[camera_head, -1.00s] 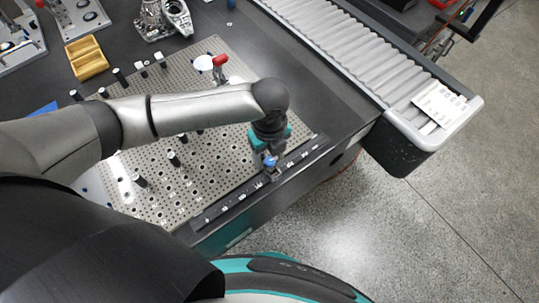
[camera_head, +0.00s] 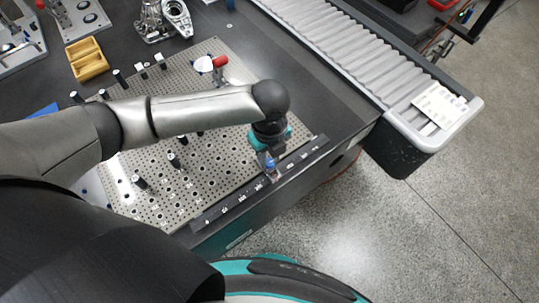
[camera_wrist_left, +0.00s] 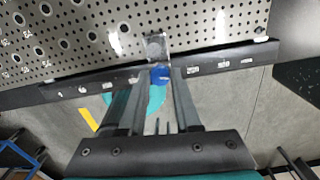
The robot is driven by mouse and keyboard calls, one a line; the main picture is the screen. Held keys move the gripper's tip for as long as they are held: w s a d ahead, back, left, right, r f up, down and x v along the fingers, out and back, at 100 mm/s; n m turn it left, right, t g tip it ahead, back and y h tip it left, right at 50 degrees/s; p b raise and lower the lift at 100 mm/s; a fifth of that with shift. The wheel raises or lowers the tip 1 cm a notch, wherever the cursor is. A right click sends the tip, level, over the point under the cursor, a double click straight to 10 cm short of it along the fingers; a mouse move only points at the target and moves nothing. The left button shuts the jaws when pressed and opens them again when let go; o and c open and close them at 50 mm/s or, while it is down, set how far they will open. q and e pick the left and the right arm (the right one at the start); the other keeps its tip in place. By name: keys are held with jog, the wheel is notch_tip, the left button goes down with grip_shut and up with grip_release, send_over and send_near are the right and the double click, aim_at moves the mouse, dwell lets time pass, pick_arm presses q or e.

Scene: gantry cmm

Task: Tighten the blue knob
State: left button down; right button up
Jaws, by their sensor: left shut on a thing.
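The blue knob (camera_wrist_left: 159,75) sits at the black rail (camera_wrist_left: 215,61) along the front edge of the perforated plate, beside a small metal block (camera_wrist_left: 155,46). My left gripper (camera_wrist_left: 156,82) is shut on the blue knob, with a finger on each side of it in the wrist view. In the head view the left gripper (camera_head: 268,160) reaches down to the rail and the knob (camera_head: 270,165) shows small between its fingers. My right gripper is not in view.
The perforated plate (camera_head: 215,175) carries several black and white pegs and a red-handled clamp (camera_head: 219,62). A yellow tray (camera_head: 88,60) lies at the upper left. A ribbed conveyor-like cover (camera_head: 350,50) runs along the right, with floor beyond.

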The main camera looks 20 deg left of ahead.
aim_at(270, 162)
pick_arm(q)
jog(key=shift+r+m+p, duration=0.15)
jog(key=shift+m+p, duration=0.15)
jog(key=shift+p, duration=0.15)
jog(key=shift+m+p, duration=0.3)
jog(key=shift+m, duration=0.2)
jog(key=c, duration=0.6)
grip_release()
notch_tip(270, 162, up, 15)
jog(key=p, duration=0.4)
